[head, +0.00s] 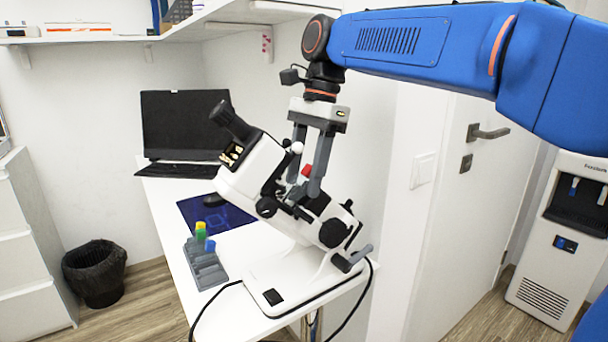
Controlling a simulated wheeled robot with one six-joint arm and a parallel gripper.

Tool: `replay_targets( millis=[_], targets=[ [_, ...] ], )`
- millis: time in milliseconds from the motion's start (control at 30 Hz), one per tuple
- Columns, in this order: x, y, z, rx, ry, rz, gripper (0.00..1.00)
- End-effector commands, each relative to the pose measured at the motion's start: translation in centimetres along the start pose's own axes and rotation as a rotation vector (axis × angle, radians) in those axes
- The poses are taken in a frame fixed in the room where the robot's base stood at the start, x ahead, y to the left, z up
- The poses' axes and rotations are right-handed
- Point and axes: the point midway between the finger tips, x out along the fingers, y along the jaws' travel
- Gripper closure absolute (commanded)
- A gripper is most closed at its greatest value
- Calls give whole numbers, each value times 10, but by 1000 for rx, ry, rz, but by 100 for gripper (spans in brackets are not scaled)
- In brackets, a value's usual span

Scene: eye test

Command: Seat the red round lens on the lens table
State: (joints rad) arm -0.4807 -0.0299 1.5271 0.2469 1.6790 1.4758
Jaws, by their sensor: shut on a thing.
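My gripper (303,186) hangs from the blue arm with its grey fingers pointing down at the white microscope (262,165). A small red piece, the red round lens (307,170), shows between the fingers, and they are shut on it. Its lower part is hidden by the fingers. The microscope is tilted, with a dark eyepiece tube at upper left and black knobs on its side. The fingertips are in front of or over its middle; I cannot tell whether the lens touches it. I cannot clearly make out the lens table among the microscope's parts.
A grey rack (207,272) with yellow, green and blue pieces stands on the white table (165,207) left of the microscope. A dark blue mat (232,216), a laptop (186,125) and a black cable (212,297) lie nearby. A wall shelf (120,39) is above.

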Motion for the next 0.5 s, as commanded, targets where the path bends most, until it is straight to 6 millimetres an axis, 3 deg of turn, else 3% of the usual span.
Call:
replay_targets(
  millis=[500],
  targets=[
    [4,0,1,0,0,0,74]
  ],
)
